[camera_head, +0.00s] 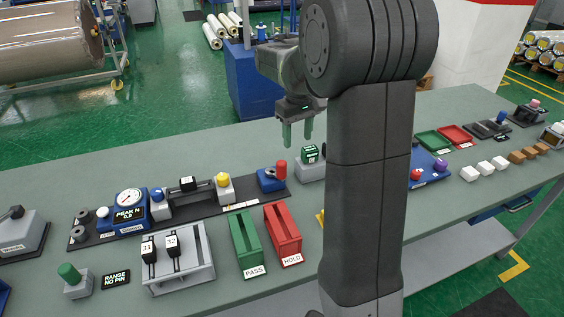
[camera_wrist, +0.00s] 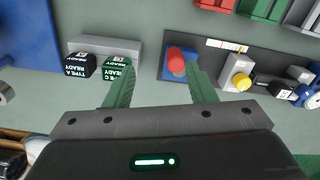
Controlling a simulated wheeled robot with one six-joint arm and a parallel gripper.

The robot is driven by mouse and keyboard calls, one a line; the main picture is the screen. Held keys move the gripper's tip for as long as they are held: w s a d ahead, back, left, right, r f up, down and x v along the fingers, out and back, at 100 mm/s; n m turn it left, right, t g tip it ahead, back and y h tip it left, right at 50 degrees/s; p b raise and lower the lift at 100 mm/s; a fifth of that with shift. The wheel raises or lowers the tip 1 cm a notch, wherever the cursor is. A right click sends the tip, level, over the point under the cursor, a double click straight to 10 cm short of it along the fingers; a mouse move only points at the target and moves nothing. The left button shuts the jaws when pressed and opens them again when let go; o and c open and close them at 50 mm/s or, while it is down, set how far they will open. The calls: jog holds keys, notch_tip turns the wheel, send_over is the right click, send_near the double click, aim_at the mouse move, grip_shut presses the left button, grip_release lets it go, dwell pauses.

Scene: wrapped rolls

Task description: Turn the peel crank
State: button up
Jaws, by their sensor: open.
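The peel crank shows as a red upright knob (camera_head: 281,169) on a blue block (camera_head: 268,182) at the right end of a dark peel-tester base (camera_head: 205,203). In the wrist view the red knob (camera_wrist: 177,58) lies beyond the fingertips, nearer the right finger. The peak gauge (camera_head: 129,204) reads 0.0 at the base's left part. A yellow knob (camera_head: 222,180) sits on a grey clamp mid-base. My gripper (camera_head: 297,133) points down, open and empty, above the table near the crank. It also shows in the wrist view (camera_wrist: 158,78). Nothing touches the knob.
A grey stand (camera_head: 309,172) with labelled blocks (camera_wrist: 116,68) is right of the crank. Green PASS (camera_head: 247,245) and red HOLD (camera_head: 283,235) trays lie in front. A grey rack (camera_head: 180,262) holds two labelled samples. My arm hides part of the table.

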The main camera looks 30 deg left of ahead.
send_over(281, 162)
jog(key=n, duration=0.1)
notch_tip(281, 162, down, 14)
jog(key=shift+r+p, duration=0.2)
jog(key=shift+p, duration=0.3)
jog(key=shift+c, duration=0.2)
jog(key=c, duration=0.9)
